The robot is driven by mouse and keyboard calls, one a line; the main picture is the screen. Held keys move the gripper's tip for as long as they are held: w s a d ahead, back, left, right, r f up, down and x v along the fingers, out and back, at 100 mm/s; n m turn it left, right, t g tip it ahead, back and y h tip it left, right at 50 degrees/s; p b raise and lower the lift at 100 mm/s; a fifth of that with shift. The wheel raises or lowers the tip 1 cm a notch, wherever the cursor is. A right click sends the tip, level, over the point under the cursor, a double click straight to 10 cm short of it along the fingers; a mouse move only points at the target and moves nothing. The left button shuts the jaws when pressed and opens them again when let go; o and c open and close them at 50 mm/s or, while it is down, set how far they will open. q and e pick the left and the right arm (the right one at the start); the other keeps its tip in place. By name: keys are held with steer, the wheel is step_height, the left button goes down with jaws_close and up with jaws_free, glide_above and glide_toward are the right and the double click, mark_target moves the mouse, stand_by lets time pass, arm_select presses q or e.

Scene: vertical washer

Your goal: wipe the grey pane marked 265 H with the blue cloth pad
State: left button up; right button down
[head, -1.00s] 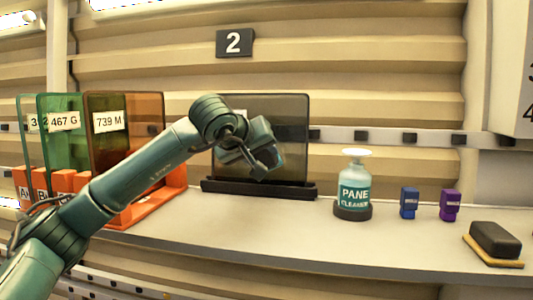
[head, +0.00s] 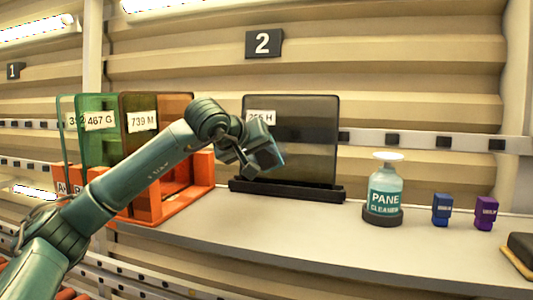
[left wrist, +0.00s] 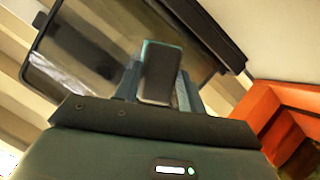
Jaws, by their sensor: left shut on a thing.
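The grey pane (head: 305,140) stands upright in a dark base (head: 290,190) on the shelf; its label, ending in H, is partly hidden by my left gripper. My left gripper (head: 262,160) is in front of the pane's left part. In the left wrist view it (left wrist: 158,85) is shut on a dark block with a thin teal-blue edge (left wrist: 160,72), which I take to be the blue cloth pad. The pane (left wrist: 85,50) shows behind it, with pale streaks. I cannot tell whether the pad touches the pane. My right gripper is not in view.
Green and brown panes, 467 G (head: 97,145) and 739 M (head: 140,150), stand in an orange rack (head: 205,175) at left. A pane cleaner bottle (head: 385,190), a blue item (head: 442,210), a purple item (head: 486,212) and a dark block on a yellow base (head: 522,250) stand at right.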

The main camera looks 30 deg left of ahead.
arm_select(q)
steer(key=shift+d, duration=0.1)
steer(key=shift+s+d+r+b, duration=0.1)
steer(key=shift+s+d+b, duration=0.1)
steer(key=shift+s, duration=0.45)
steer(key=shift+s+d+r+b, duration=0.1)
steer(key=shift+s+b, duration=0.1)
steer(key=shift+s, duration=0.45)
steer(key=shift+s+d+r, duration=0.15)
steer(key=shift+s+d, duration=0.05)
steer(key=shift+s, duration=0.6)
steer(key=shift+s+d+r, duration=0.1)
steer(key=shift+s+d, duration=0.05)
steer(key=shift+s, duration=0.65)
steer(key=shift+b, duration=0.3)
steer(key=s, duration=0.3)
steer(key=shift+d+r, duration=0.15)
steer(key=shift+d, duration=0.2)
